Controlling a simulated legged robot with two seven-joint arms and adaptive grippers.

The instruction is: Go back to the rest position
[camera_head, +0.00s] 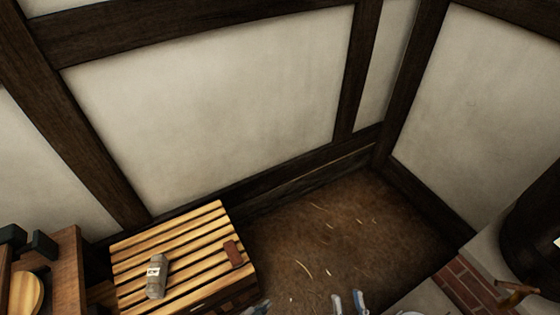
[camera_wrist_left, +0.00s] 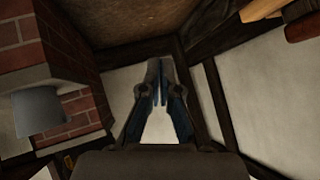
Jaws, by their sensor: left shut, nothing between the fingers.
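My left gripper (camera_head: 259,308) shows only as a small tip at the bottom edge of the head view, beside the slatted crate. In the left wrist view, its two fingers (camera_wrist_left: 159,80) meet at the tips with nothing between them. My right gripper (camera_head: 349,303) is at the bottom edge of the head view, further right. Its two fingertips stand apart with nothing seen between them. Both grippers are mostly cut off below.
A slatted wooden crate (camera_head: 190,238) bears a grey labelled cylinder (camera_head: 156,277) and a red-brown block (camera_head: 233,253). A wooden stand (camera_head: 68,265) is at left. A dark barrel (camera_head: 530,235) and brick edging (camera_head: 468,286) are at right. Brown floor (camera_head: 330,235) lies open between.

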